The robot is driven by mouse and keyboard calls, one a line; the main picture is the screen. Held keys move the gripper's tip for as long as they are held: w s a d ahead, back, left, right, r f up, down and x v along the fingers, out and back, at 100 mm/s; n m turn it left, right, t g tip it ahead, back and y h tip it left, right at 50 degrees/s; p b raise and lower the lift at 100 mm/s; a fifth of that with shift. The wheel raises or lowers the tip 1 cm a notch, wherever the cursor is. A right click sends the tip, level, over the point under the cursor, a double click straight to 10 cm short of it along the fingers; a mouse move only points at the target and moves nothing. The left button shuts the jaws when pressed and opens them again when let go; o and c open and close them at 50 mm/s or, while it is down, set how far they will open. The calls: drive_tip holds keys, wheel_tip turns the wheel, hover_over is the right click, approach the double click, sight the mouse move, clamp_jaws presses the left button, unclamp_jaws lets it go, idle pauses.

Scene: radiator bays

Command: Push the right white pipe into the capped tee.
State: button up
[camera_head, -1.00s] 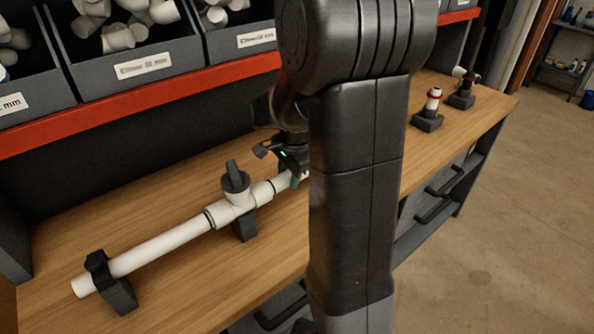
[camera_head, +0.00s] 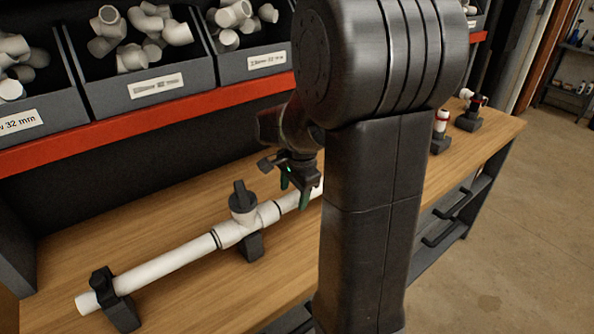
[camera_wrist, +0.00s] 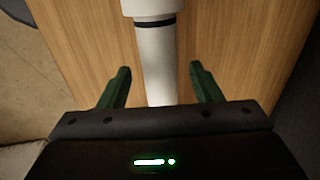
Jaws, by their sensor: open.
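The white capped tee (camera_head: 237,230) sits on a dark holder on the wooden bench, its dark cap pointing up. The left white pipe (camera_head: 165,264) runs from the tee's left side to a dark clamp. The right white pipe (camera_head: 288,203) lies in line at the tee's right side, and its far part is hidden behind my arm. In the wrist view the right pipe (camera_wrist: 157,65) runs between my open green fingers, with a dark ring beside the tee's socket (camera_wrist: 150,6). My gripper (camera_head: 295,193) is over this pipe with a finger on either side; contact is unclear.
Dark bins (camera_head: 150,86) of white fittings stand on a red-edged shelf (camera_head: 150,122) behind the bench. The dark clamp (camera_head: 113,298) holds the left pipe's end. Small holders with fittings (camera_head: 440,135) stand at the far right. Bare bench wood (camera_head: 120,235) lies behind the pipes.

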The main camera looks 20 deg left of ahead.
drive_tip(key=v, duration=1.1)
drive_tip(key=shift+r, duration=0.35)
drive_tip(key=x, duration=1.4)
drive_tip(key=shift+d, duration=0.1)
drive_tip(key=shift+w+d, duration=0.25)
drive_tip(key=shift+w, duration=0.1)
drive_tip(key=shift+s+a+r, duration=0.1)
